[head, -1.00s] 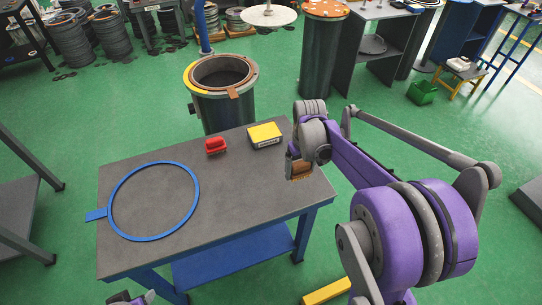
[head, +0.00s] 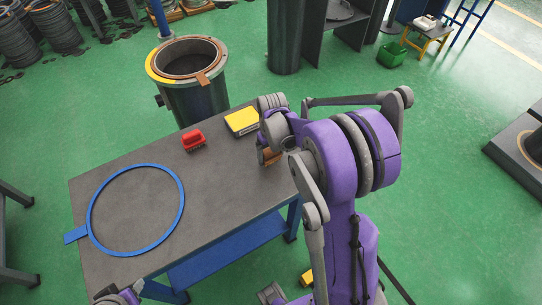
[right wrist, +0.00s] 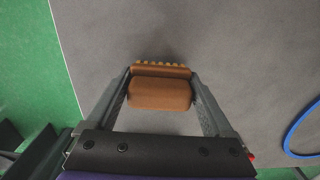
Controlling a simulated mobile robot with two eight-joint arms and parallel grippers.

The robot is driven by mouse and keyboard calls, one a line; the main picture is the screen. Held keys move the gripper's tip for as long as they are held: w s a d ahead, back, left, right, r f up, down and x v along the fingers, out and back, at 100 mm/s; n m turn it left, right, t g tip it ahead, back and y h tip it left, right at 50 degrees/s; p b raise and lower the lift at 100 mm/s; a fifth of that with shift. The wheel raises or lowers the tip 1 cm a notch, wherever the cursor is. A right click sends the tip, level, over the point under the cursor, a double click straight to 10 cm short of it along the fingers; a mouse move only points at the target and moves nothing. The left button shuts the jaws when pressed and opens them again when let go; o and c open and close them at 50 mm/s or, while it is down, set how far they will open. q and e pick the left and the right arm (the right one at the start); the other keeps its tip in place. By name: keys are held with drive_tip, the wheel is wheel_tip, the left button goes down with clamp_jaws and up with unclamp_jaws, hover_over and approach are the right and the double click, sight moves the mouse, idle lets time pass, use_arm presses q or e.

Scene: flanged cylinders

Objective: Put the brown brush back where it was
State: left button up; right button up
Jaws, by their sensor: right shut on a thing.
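The brown brush (right wrist: 160,92) is held between both fingers of my right gripper (right wrist: 160,80) in the right wrist view, its pale bristles pointing away from the palm. In the head view, my right gripper (head: 270,148) is over the right end of the grey table (head: 215,190), and part of the brush (head: 268,157) shows below it. I cannot tell whether the bristles touch the tabletop. My left gripper (head: 122,296) shows only partly at the bottom edge, and its fingers are not clear.
A flat blue ring (head: 181,203) with a tab lies on the left part. A flanged cylinder (head: 195,105) stands behind the table. The tabletop's front right is clear.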

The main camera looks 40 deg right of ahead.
drive_tip(key=shift+f, duration=0.55)
drive_tip(key=shift+f, duration=0.1)
drive_tip(key=o, duration=1.2)
drive_tip(key=shift+r, duration=0.45)
wheel_tip(320, 180, up, 11)
drive_tip(key=shift+r+p, duration=0.1)
drive_tip(key=shift+p, duration=0.4)
drive_tip(key=s+a+t, duration=0.1)
drive_tip(key=s+a, duration=0.4)
drive_tip(key=s+a+t, duration=0.2)
drive_tip(key=s+a, duration=0.3)
drive_tip(key=s+a+n+t, duration=0.1)
drive_tip(key=s+a+t, duration=0.1)
drive_tip(key=s+a, duration=0.3)
drive_tip(key=shift+a+r, duration=0.1)
drive_tip(key=shift+a, duration=0.35)
